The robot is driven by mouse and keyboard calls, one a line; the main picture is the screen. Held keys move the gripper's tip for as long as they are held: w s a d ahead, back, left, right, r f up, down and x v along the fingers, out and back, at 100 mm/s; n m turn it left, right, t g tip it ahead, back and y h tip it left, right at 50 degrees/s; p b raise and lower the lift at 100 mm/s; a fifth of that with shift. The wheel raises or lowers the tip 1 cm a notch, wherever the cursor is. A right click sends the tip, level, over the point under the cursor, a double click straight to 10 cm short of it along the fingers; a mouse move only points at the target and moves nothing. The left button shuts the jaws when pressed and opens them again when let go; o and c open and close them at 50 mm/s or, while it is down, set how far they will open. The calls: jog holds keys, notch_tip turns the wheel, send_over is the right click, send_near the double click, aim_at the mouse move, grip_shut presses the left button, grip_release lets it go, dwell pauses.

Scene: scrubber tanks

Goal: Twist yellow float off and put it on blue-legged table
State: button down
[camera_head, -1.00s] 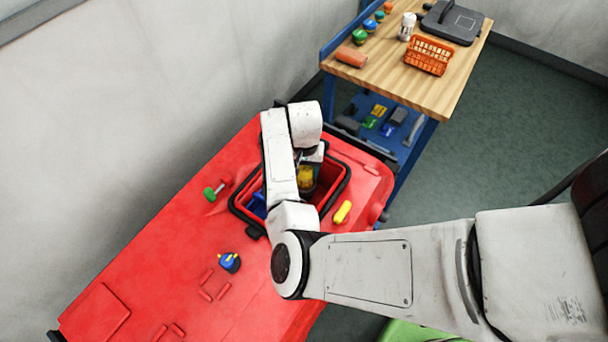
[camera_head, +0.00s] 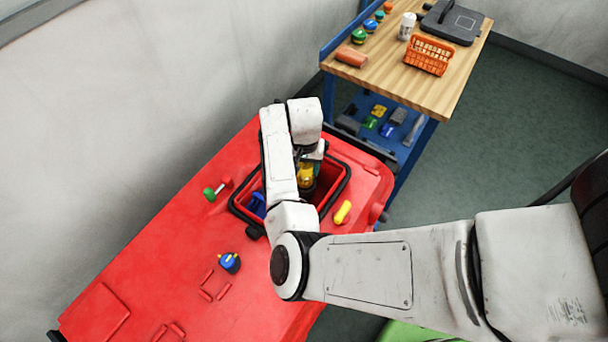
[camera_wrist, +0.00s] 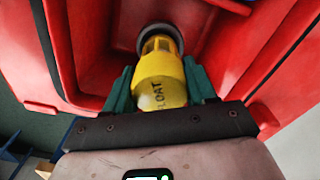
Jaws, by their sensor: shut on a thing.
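The yellow float (camera_wrist: 158,82), marked with the letters "FLOAT", is between the teal fingers of my gripper (camera_wrist: 160,88) in the wrist view. My gripper is shut on it. Its far end meets a dark round fitting (camera_wrist: 160,38) inside the red tank opening. In the head view the yellow float (camera_head: 305,176) shows partly in the opening, beside my wrist.
The red machine top (camera_head: 150,245) holds a green-handled part (camera_head: 211,194), a blue knob (camera_head: 230,262) and a yellow handle (camera_head: 342,212). The black rim (camera_head: 345,180) surrounds the opening. The table carries an orange basket (camera_head: 428,55), a white bottle (camera_head: 407,27) and a dark case (camera_head: 452,22).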

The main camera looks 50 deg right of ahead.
jog(key=shift+r, duration=2.3)
jog(key=shift+r, duration=0.1)
